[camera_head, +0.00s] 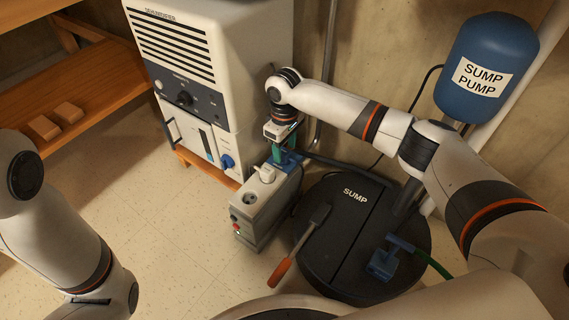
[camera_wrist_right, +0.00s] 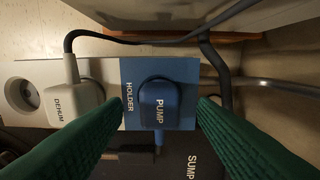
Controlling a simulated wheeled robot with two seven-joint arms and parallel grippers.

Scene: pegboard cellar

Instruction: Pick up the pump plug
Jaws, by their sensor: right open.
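The pump plug (camera_wrist_right: 168,105) is blue with the word PUMP on it. In the right wrist view it sits upright against the blue plate marked HOLDER (camera_wrist_right: 130,75). My right gripper (camera_wrist_right: 160,118) has green fingers, open, one on each side of the plug. The fingers appear apart from the plug. In the head view my right gripper (camera_head: 284,158) is over the far end of the grey outlet box (camera_head: 262,222) and mostly hides the plug. My left arm is at the left, but its gripper is out of the picture.
A white plug marked DEHUM (camera_wrist_right: 75,98) stands beside the holder, with a free socket (camera_wrist_right: 22,95) further left. The dehumidifier (camera_head: 215,60) is behind. On the black sump lid (camera_head: 335,240) lie an orange-handled tool (camera_head: 282,271) and a blue fitting (camera_head: 385,262) with a green hose.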

